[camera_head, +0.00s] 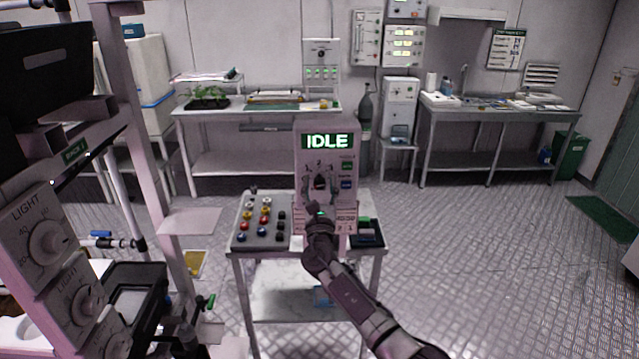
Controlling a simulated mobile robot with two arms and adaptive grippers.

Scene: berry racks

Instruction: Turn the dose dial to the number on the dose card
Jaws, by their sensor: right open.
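A pale dosing unit (347,150) stands on the small table in the middle, its green display reading IDLE. The dark dose dial (320,184) is on its front, below the display. My right arm reaches up from the bottom right, and my right gripper (320,190) is open in front of the dial. Its fingers appear to lie on either side of the dial; contact cannot be told. The gripper and wrist hide part of the unit's lower front. A small printed label (346,222) there is too small to read; I cannot tell whether it is the dose card. My left gripper is not in view.
A panel with several coloured knobs (262,222) lies left of the unit, and a dark tray (370,240) lies right. A rack with LIGHT dials (45,240) fills the left. Benches line the back wall. The floor at right is open.

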